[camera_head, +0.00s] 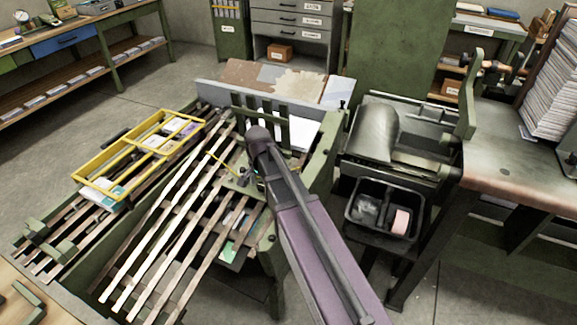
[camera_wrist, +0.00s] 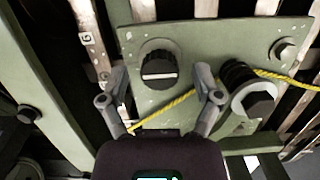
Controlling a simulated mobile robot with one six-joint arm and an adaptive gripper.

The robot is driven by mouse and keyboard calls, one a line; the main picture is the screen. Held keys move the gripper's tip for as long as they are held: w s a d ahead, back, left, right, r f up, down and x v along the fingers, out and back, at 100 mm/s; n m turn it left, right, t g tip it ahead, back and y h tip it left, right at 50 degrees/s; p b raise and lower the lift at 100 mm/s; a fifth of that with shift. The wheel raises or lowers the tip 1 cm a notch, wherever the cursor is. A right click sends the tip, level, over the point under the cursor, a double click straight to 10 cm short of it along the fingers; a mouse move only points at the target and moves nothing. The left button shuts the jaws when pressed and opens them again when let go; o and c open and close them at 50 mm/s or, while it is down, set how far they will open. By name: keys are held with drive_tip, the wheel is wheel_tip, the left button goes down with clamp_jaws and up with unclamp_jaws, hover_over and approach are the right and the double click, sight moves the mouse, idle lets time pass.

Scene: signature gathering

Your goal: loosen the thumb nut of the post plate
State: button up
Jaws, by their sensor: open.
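The green post plate (camera_wrist: 210,42) fills the upper right of the wrist view. On it sits a round, black, ribbed thumb nut (camera_wrist: 158,70) with a pale line across its face. My gripper (camera_wrist: 161,82) is open, with one finger on each side of the nut in the picture. I see gaps on both sides and no contact; how deep the fingertips reach cannot be told. A black ribbed post (camera_wrist: 240,78) with a grey ring stands to the right. In the head view my arm covers much of this area, and the nut cannot be made out.
A yellow cord (camera_wrist: 285,79) runs from the ribbed post and passes below the nut, near the fingers. A bolt head (camera_wrist: 283,49) sits at the plate's right. Slatted rails (camera_head: 150,235) and a yellow divided tray (camera_head: 97,187) lie to the left; a black bin (camera_head: 384,208) is right.

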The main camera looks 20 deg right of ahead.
drive_tip(key=m, duration=0.3)
drive_tip(key=shift+r+m+p, duration=0.3)
drive_tip(key=shift+r+p, duration=0.15)
wheel_tip(320, 180, up, 13)
drive_tip(key=p, duration=1.3)
drive_tip(key=s+d+r+n+p, duration=0.2)
drive_tip(key=s+n, duration=0.4)
drive_tip(key=s+d+r+n+p, duration=0.2)
drive_tip(key=s+d+n, duration=0.1)
drive_tip(key=s+n, duration=0.3)
drive_tip(key=shift+s+r, duration=0.15)
drive_tip(key=shift+s, duration=0.45)
